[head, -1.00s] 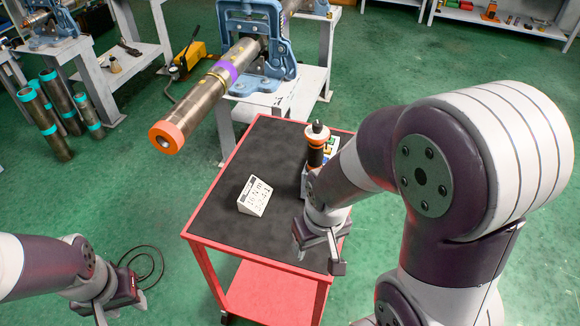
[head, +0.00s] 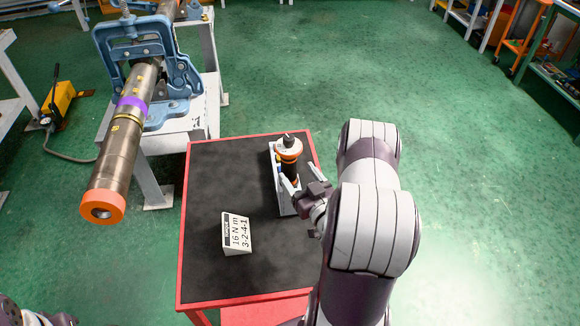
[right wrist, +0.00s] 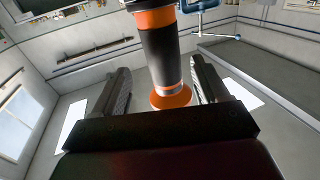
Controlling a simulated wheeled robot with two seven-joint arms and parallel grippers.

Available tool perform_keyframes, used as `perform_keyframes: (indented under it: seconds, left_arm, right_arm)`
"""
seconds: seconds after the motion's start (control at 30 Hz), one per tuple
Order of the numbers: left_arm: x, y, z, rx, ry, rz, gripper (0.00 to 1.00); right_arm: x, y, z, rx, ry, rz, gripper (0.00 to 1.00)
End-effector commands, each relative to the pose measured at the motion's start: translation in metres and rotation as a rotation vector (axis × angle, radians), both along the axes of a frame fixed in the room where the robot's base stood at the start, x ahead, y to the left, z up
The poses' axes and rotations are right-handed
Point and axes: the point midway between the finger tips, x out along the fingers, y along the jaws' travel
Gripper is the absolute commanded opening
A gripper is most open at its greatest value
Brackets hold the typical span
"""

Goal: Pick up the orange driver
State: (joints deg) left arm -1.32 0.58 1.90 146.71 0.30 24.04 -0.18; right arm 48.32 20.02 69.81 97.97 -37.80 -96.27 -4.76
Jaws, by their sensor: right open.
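The orange driver (head: 289,150), with a black grip and orange ends, stands upright in a pale holder (head: 281,198) on the cart's dark top. My right gripper (head: 296,174) is at the driver's near side with its fingers spread. In the right wrist view the driver's black grip (right wrist: 165,55) appears between the two open fingers, with gaps on both sides. Whether a finger touches it is not clear. Only a part of my left arm's end (head: 40,316) shows at the bottom left corner; its fingers are not clear.
A white sign block (head: 237,233) stands on the red-edged cart (head: 205,270), left of the holder. A blue pipe vise (head: 143,55) holds a pipe (head: 118,158) with an orange end beyond the cart's left side. The cart's front left is clear.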

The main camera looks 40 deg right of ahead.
Motion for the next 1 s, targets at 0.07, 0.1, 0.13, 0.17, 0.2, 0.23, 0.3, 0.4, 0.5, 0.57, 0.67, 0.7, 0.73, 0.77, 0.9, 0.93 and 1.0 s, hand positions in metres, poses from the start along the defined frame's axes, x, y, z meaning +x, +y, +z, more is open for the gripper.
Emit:
perform_keyframes:
  seconds: [0.07, 0.1, 0.13, 0.17, 0.2, 0.23, 0.3, 0.4, 0.5, 0.57, 0.67, 0.7, 0.73, 0.77, 0.9, 0.93, 1.0]
  left_arm:
    - [0.0, 0.0, 0.003, 0.0, 0.0, 0.0, 0.43]
    - [0.0, 0.0, 0.004, 0.0, 0.0, 0.0, 0.43]
    - [0.0, 0.0, 0.006, 0.0, 0.0, 0.0, 0.43]
    - [0.0, 0.0, 0.009, 0.0, 0.0, 0.0, 0.43]
    - [0.0, 0.0, 0.012, 0.0, 0.0, 0.0, 0.43]
    - [0.0, 0.0, 0.015, 0.0, 0.0, 0.0, 0.43]
    - [0.0, 0.0, 0.018, 0.0, 0.0, 0.0, 0.43]
    - [0.0, 0.0, 0.019, 0.0, 0.0, 0.0, 0.43]
    - [0.0, 0.0, 0.018, 0.0, 0.0, 0.0, 0.43]
    - [0.0, 0.0, 0.018, 0.0, 0.0, 0.0, 0.43]
    - [0.0, 0.0, 0.018, 0.0, 0.0, 0.0, 0.43]
    - [0.0, 0.0, 0.018, 0.0, 0.0, 0.0, 0.43]
    - [0.0, 0.0, 0.018, 0.0, 0.0, 0.0, 0.43]
    - [0.0, 0.0, 0.018, 0.0, 0.0, 0.0, 0.43]
    - [0.0, 0.0, 0.018, 0.0, 0.0, 0.0, 0.43]
    - [0.0, 0.0, 0.018, 0.0, 0.0, 0.0, 0.43]
    - [0.0, 0.0, 0.018, 0.0, 0.0, 0.0, 0.43]
  right_arm:
    - [0.009, -0.001, 0.001, -0.001, -0.001, 0.002, 0.74]
    - [0.014, -0.001, 0.002, 0.0, 0.0, 0.003, 0.74]
    - [0.018, -0.002, 0.002, 0.0, 0.0, 0.002, 0.74]
    - [0.023, -0.002, 0.003, 0.0, 0.0, 0.003, 0.74]
    - [0.031, -0.003, 0.004, 0.0, 0.0, 0.004, 0.74]
    - [0.037, -0.003, 0.005, -0.001, -0.001, 0.004, 0.74]
    - [0.05, -0.005, 0.004, 0.001, 0.0, 0.003, 0.74]
    - [0.061, -0.008, 0.002, 0.001, 0.0, 0.001, 0.74]
    - [0.064, -0.009, 0.001, 0.003, 0.0, -0.001, 0.74]
    - [0.064, -0.009, 0.001, 0.003, 0.0, -0.001, 0.74]
    - [0.064, -0.009, 0.001, 0.002, 0.0, -0.001, 0.64]
    - [0.064, -0.009, 0.001, 0.002, 0.0, -0.001, 0.51]
    - [0.064, -0.009, 0.001, 0.002, 0.0, -0.001, 0.41]
    - [0.064, -0.009, 0.001, 0.002, 0.0, -0.001, 0.32]
    - [0.064, -0.01, 0.003, 0.0, -0.005, -0.001, 0.0]
    - [0.064, -0.01, 0.003, 0.0, -0.005, -0.001, 0.0]
    - [0.064, -0.01, 0.003, 0.0, -0.005, -0.001, 0.0]
